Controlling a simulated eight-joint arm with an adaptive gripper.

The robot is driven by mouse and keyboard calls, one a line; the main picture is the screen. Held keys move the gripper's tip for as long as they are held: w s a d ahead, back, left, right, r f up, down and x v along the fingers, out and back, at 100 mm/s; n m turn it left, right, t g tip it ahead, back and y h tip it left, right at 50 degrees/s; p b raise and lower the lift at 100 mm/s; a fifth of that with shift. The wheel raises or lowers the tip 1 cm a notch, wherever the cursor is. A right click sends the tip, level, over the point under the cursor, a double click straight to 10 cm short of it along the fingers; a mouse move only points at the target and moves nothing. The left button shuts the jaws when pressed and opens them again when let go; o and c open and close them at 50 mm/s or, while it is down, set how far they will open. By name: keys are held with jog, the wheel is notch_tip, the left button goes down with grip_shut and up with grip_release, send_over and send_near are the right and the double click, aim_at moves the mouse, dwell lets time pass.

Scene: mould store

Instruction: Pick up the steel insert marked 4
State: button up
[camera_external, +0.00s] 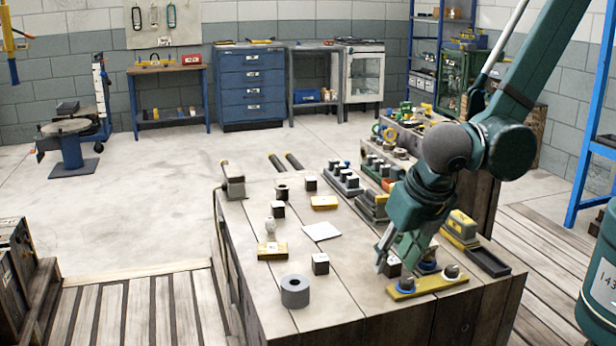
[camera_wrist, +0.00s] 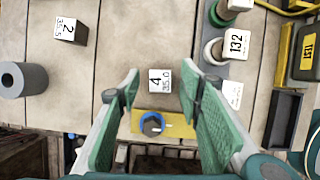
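The steel insert marked 4 (camera_wrist: 160,79) is a small block with a white top label that also reads 35.0. In the wrist view it stands between the two spread green fingers of my gripper (camera_wrist: 162,84), with a gap on each side. In the outside view the insert (camera_external: 393,268) is dark and partly hidden behind a finger of my gripper, near the front right of the wooden bench top. My gripper is open and holds nothing. How far the fingertips are above the bench is hard to tell.
A yellow plate (camera_wrist: 186,124) with a blue-ringed knob (camera_wrist: 152,123) lies close to the insert. Another insert marked 2 (camera_wrist: 69,31) and a grey ring (camera_wrist: 24,79) stand to the left.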

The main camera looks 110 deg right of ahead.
aim_at(394, 262)
jog(key=c, duration=1.1)
jog(key=shift+r, duration=0.1)
jog(key=shift+r+p, duration=1.2)
jog(key=shift+r, duration=3.75)
